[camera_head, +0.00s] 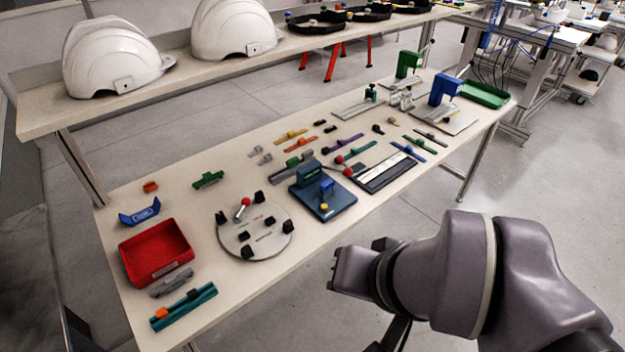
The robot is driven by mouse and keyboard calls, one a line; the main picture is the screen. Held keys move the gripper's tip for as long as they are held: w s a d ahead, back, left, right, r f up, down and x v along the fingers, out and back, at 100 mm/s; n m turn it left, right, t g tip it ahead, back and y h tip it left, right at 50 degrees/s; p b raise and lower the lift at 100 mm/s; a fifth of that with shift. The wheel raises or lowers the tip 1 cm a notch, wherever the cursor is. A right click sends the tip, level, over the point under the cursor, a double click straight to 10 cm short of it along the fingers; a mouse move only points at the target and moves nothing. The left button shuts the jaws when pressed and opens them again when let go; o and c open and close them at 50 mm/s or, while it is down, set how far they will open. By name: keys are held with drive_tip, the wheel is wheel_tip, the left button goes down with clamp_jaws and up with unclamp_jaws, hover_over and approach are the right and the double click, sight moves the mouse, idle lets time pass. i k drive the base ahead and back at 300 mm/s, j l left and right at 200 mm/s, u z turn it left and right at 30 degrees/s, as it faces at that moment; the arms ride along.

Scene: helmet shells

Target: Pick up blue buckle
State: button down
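A small blue curved piece (139,212) lies at the left end of the long table, just above the red tray; it looks like a blue buckle. A thin blue piece with a raised middle (408,151) lies farther right among small coloured parts. I cannot tell for sure which is the buckle. My gripper end (350,271) shows at the lower right, in front of the table's near edge and well to the right of the left blue piece. Its fingers are not clear, so I cannot tell if it is open or shut.
The table holds a red tray (158,252), a round grey fixture (255,247), a dark blue fixture (323,200), a black-and-white device (385,172) and a green tray (485,94). White helmets (235,30) stand on a shelf behind. Floor is clear in front.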

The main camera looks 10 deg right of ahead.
sight(327, 185)
drive_tip(key=i+z, duration=0.25)
drive_tip(key=i, duration=0.15)
drive_tip(key=i+j+z, duration=0.5)
drive_tip(key=i, duration=0.25)
drive_tip(key=l, duration=0.1)
